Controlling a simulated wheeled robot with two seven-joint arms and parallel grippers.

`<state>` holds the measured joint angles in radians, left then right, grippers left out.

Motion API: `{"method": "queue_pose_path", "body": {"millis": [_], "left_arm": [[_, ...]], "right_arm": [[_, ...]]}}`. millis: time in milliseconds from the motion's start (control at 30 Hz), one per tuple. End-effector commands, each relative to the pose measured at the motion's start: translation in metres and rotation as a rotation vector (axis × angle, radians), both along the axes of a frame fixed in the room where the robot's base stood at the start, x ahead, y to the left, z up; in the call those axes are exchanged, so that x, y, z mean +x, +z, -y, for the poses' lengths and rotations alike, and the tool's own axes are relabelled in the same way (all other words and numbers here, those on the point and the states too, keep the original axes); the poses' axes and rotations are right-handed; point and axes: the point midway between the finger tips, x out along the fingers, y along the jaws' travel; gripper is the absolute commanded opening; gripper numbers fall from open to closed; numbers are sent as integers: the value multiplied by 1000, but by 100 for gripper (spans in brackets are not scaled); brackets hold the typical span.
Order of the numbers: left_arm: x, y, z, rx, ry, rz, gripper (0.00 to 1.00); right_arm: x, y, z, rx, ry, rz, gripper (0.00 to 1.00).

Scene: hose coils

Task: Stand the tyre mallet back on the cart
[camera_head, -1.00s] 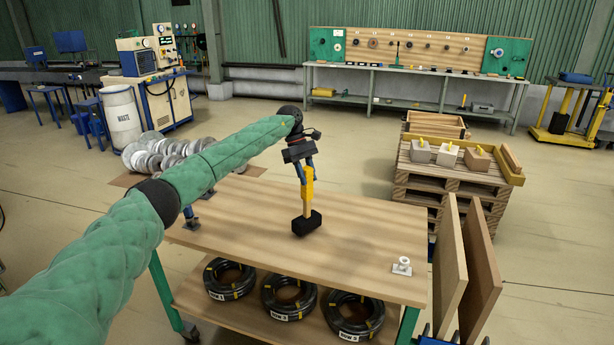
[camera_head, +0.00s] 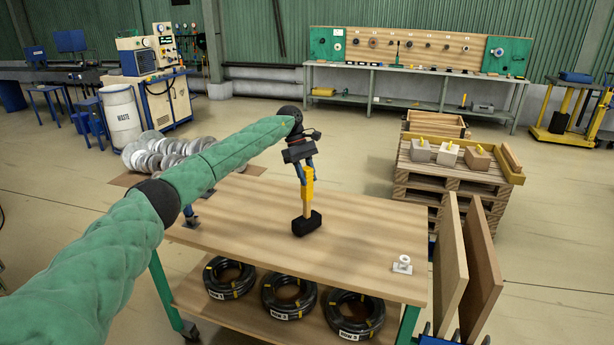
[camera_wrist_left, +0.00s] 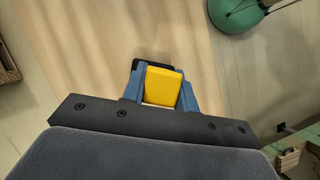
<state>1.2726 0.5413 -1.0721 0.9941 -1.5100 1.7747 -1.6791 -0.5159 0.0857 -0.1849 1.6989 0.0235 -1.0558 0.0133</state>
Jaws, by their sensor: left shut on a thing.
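The tyre mallet (camera_head: 307,222) has a black head and a wooden handle with a yellow grip. It is upright, head down, at the cart's wooden top (camera_head: 350,245); I cannot tell whether the head touches the top or hangs just above it. My left gripper (camera_head: 307,178) is shut on the yellow grip from above. In the left wrist view the yellow handle end (camera_wrist_left: 162,86) sits between the blue fingers, with part of the black head behind it. My right gripper is not in view.
A small white fitting (camera_head: 402,264) stands at the cart top's right end. Several black hose coils (camera_head: 289,297) lie on the lower shelf. Upright boards (camera_head: 480,270) stand just right of the cart. A pallet stack (camera_head: 440,185) is behind. The cart top around the mallet is clear.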

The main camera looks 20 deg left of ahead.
Motion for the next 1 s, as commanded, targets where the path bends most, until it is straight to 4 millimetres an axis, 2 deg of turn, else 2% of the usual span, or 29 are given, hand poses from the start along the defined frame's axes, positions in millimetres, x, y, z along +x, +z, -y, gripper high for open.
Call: {"method": "queue_pose_path", "body": {"millis": [1000], "left_arm": [[0,-6,0,-1,0,1,0]], "right_arm": [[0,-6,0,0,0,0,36]]}}
